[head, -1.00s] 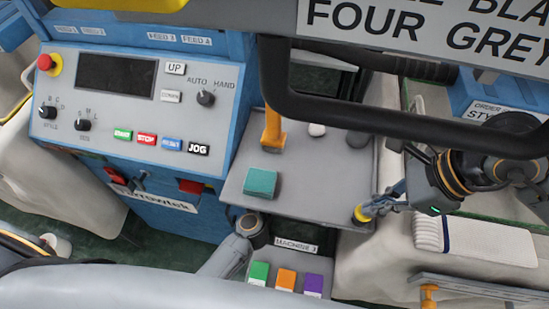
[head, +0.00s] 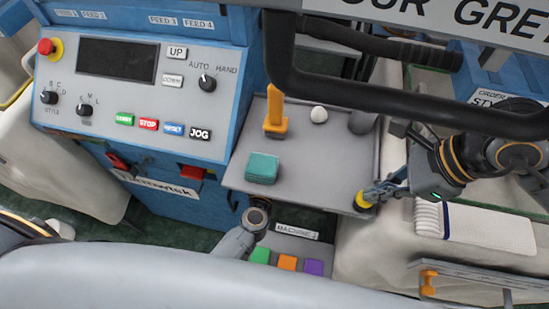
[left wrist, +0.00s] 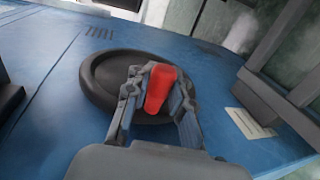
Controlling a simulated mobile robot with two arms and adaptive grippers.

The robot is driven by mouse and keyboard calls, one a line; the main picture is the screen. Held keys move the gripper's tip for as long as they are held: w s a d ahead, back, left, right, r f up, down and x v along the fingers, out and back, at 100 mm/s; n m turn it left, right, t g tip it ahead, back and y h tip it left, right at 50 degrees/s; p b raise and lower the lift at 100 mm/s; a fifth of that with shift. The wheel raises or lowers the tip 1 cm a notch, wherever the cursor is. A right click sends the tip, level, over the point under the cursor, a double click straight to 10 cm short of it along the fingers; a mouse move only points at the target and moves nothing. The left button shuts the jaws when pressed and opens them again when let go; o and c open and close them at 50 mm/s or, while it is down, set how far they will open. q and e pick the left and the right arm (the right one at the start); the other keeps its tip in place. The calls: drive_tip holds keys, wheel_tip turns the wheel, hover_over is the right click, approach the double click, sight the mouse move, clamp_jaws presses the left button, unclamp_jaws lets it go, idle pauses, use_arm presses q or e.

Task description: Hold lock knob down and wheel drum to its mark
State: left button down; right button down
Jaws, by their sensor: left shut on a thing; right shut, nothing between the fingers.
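The yellow lock knob (head: 364,201) with a dark base is at the front right corner of the grey tray in the head view. My right gripper (head: 374,194) is shut and empty, its fingertips at the top of the knob, seemingly touching it. In the left wrist view, a black round wheel (left wrist: 100,80) lies against a blue panel and carries a red handle (left wrist: 160,88). My left gripper (left wrist: 155,95) is shut on the red handle, a finger on each side. I cannot make out the wheel, the left fingers or the drum mark in the head view.
The grey tray (head: 315,178) holds a teal block (head: 262,168), an orange holder (head: 276,122) and a white rounded piece (head: 318,114). The control panel (head: 135,120) is at left. A black bar (head: 400,104) crosses above the tray. White knit fabric (head: 490,229) lies at right.

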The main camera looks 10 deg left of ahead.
use_arm(q)
drive_tip(key=shift+s+f, duration=0.3)
drive_tip(key=shift+f, duration=0.15)
drive_tip(key=c, duration=1.2)
unclamp_jaws()
drive_tip(key=shift+r, duration=0.2)
drive_tip(key=shift+w, duration=0.1)
drive_tip(key=v, duration=1.2)
drive_tip(key=shift+r, duration=0.1)
